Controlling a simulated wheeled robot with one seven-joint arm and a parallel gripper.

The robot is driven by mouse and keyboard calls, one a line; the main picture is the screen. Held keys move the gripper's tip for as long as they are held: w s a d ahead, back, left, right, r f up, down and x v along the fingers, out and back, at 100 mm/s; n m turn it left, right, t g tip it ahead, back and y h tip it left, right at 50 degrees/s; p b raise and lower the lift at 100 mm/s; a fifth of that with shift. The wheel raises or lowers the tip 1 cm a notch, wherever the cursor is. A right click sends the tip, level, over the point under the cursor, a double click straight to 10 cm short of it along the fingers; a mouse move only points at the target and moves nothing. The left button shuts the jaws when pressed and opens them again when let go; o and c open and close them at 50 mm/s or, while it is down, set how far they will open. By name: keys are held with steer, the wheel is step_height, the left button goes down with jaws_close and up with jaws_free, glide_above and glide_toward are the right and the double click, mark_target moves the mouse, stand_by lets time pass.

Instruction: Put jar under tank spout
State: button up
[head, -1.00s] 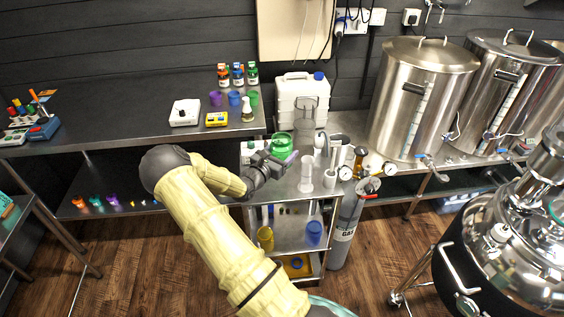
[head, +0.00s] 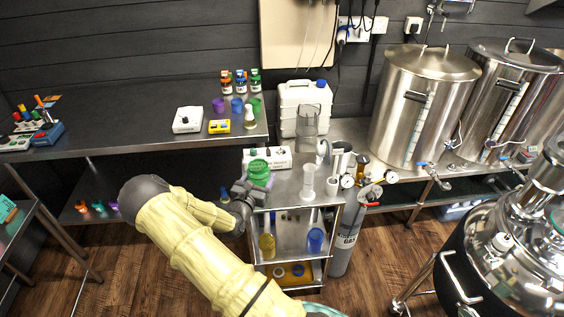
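A green jar (head: 259,174) is at my gripper (head: 250,188), over the near left part of the cart's top. My gripper appears shut on the jar's near side; the fingertips are partly hidden. The bench surface under that spout looks narrow.
The metal cart (head: 285,203) also holds a white box (head: 272,157), a clear graduated cylinder (head: 308,184) and a tall clear vessel (head: 307,128). A grey gas cylinder (head: 346,235) stands right of the cart. A steel vessel (head: 520,235) fills the right foreground. Wooden floor lies clear between them.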

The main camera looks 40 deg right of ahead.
steer(key=s+a+f+n+t+y, duration=0.2)
steer(key=a+f+n+y, duration=0.1)
steer(key=a, duration=0.5)
steer(key=s+a+f+n+t+y+p, duration=0.1)
steer(key=s+a+f+n+t+y, duration=0.2)
steer(key=a+y, duration=0.4)
steer(key=s+a+f+n+t+y, duration=0.2)
steer(key=a+f+n+y, duration=0.3)
steer(key=a, duration=0.5)
steer(key=shift+s+n+t+p, duration=0.3)
steer(key=shift+s+t+p, duration=0.1)
steer(key=shift+t, duration=0.2)
steer(key=shift+s, duration=0.1)
